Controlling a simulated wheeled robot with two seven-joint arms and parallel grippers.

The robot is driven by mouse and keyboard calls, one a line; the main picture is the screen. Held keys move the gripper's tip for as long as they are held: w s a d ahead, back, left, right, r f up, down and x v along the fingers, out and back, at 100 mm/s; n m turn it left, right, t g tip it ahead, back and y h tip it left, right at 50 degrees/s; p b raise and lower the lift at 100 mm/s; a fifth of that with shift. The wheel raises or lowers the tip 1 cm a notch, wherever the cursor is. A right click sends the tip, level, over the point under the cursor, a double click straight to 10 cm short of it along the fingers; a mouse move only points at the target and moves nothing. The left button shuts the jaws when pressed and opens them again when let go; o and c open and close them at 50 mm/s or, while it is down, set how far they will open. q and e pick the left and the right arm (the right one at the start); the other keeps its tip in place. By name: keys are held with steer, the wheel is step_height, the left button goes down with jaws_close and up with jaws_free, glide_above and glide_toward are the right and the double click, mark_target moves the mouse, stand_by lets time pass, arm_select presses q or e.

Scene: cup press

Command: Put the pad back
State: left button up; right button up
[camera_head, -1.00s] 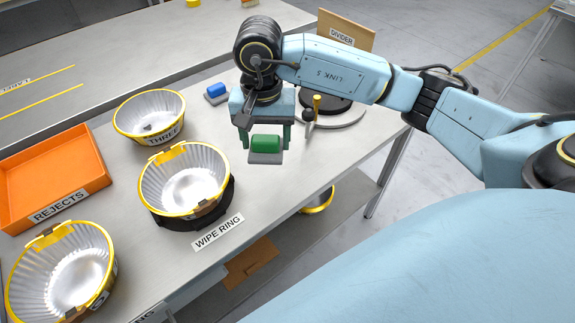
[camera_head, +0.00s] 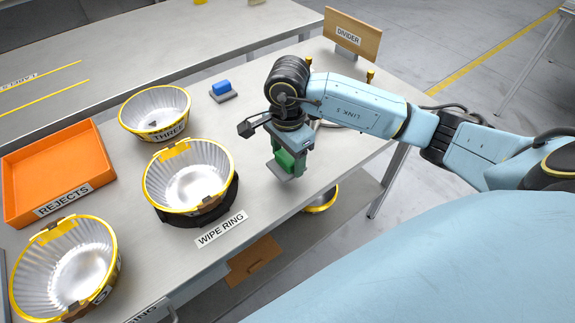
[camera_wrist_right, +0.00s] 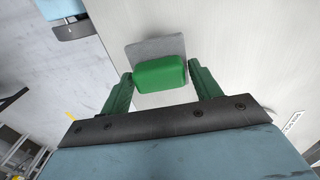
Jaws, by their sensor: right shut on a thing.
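A pad with a green grip (camera_head: 285,160) and a grey base is held in my right gripper (camera_head: 288,163), over the right part of the table. In the right wrist view the green grip (camera_wrist_right: 160,74) sits between the two green fingers (camera_wrist_right: 160,88), with the grey base (camera_wrist_right: 155,47) beyond it. Whether the base touches the table I cannot tell. A second pad with a blue grip (camera_head: 222,87) rests on the table behind the bowls. My left gripper is not in view.
A metal bowl (camera_head: 188,175) with a yellow rim sits in a black ring by the WIPE RING label (camera_head: 221,228). Bowl THREE (camera_head: 155,113), another bowl (camera_head: 62,265) and the orange REJECTS tray (camera_head: 55,170) stand left. A DIVIDER board (camera_head: 352,36) stands at the back right.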

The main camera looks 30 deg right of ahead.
mark_target(288, 165)
step_height(288, 165, down, 3)
steer(key=shift+r, duration=0.1)
arm_select(q)
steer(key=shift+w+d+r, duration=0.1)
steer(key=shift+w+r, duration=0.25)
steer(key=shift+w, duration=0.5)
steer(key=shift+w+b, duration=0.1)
steer(key=shift+b, duration=0.2)
arm_select(e)
steer(key=shift+f, duration=0.2)
steer(key=o, duration=0.5)
steer(key=shift+f, duration=0.1)
steer(key=shift+c, duration=0.2)
steer(key=o, duration=0.4)
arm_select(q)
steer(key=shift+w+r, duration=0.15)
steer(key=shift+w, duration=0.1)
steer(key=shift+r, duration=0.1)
